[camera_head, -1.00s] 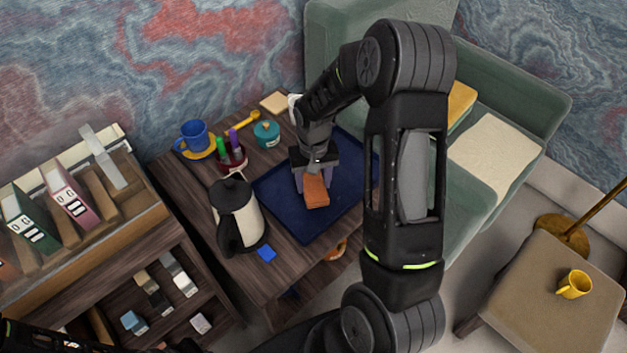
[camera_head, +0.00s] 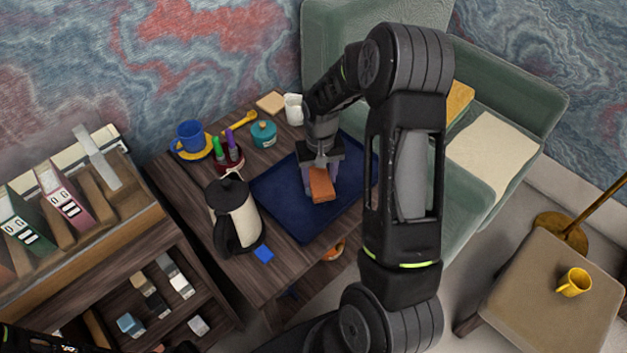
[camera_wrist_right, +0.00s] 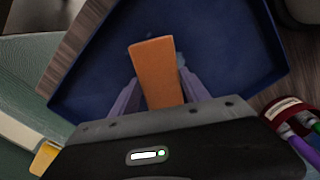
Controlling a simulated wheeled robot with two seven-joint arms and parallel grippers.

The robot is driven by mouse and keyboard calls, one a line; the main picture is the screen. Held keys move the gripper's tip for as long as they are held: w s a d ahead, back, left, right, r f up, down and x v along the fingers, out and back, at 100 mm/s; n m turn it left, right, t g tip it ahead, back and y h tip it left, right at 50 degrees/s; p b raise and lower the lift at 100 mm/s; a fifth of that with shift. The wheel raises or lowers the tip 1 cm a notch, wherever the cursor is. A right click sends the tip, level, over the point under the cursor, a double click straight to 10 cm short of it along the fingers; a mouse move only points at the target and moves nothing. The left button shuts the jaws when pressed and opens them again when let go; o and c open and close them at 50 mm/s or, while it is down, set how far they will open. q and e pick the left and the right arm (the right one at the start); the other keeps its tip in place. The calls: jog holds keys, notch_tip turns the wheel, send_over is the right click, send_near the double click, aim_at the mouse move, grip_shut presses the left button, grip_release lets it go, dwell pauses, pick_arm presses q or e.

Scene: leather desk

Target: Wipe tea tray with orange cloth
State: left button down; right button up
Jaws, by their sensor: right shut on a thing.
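The dark blue tea tray (camera_head: 290,213) lies on the wooden table, and it fills much of the right wrist view (camera_wrist_right: 235,70). My right gripper (camera_head: 321,180) is over the tray and shut on the orange cloth (camera_head: 321,187), which looks like a folded block. In the right wrist view the cloth (camera_wrist_right: 156,68) sticks out between the two purple-grey fingers. The cloth's lower end is at or just above the tray surface; I cannot tell if it touches. A lighter spot shows on the tray beside the cloth in the wrist view.
A black and cream kettle (camera_head: 236,215) stands close left of the tray. A pen holder (camera_head: 229,158), a blue cup (camera_head: 190,136), a teal jar (camera_head: 264,134) and a white cup (camera_head: 293,109) stand behind. A green sofa (camera_head: 480,215) borders the table's right side.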

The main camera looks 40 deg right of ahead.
aim_at(311, 185)
jog(key=shift+d, duration=0.3)
jog(key=shift+f, duration=0.2)
jog(key=shift+a, duration=0.15)
jog(key=shift+s+a+r, duration=0.15)
jog(key=shift+a, duration=1.55)
